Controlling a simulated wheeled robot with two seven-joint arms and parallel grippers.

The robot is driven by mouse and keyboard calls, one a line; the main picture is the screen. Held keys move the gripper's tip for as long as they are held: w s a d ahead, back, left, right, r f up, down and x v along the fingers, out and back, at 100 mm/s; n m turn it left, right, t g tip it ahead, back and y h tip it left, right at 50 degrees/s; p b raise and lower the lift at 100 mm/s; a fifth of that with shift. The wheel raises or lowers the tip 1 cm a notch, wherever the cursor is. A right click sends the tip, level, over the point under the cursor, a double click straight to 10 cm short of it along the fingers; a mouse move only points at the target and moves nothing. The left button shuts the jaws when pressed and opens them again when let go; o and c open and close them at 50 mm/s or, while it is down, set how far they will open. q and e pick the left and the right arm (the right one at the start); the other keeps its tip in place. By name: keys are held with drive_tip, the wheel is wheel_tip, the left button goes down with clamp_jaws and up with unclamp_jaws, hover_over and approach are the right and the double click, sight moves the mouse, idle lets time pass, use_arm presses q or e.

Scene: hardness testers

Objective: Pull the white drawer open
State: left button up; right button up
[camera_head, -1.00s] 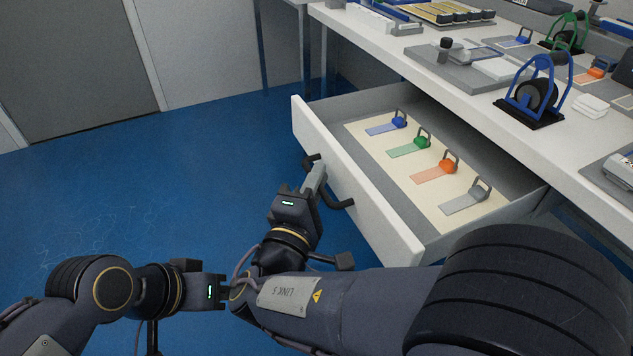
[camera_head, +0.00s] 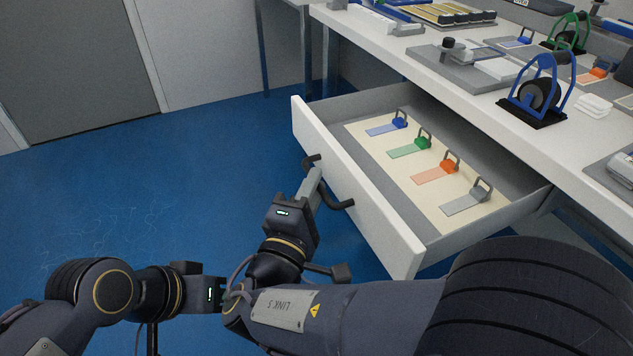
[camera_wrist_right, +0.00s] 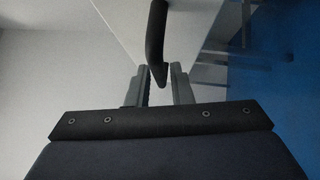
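The white drawer (camera_head: 335,168) stands pulled out from under the bench, its inside showing. Its dark bar handle (camera_head: 338,204) is on the front panel. My right gripper (camera_head: 315,178) is at the handle, fingers pointing at the drawer front. In the right wrist view its two fingers (camera_wrist_right: 162,84) are spread, with the handle (camera_wrist_right: 157,42) between or just past their tips and a gap beside it. My left gripper (camera_head: 226,294) is at the lower left, away from the drawer; its fingertips are partly hidden by my right arm.
In the drawer, padlock-like pieces with blue, green, orange and grey strips lie on a cream liner (camera_head: 415,182). The white bench (camera_head: 480,95) above carries testers, including a blue-framed one (camera_head: 540,92). Blue floor (camera_head: 170,190) is clear to the left.

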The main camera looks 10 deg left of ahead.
drive_tip(key=s+b, duration=0.1)
drive_tip(key=s, duration=0.5)
drive_tip(key=shift+a+f, duration=0.4)
drive_tip(key=shift+f, duration=0.05)
drive_tip(key=shift+s, duration=0.1)
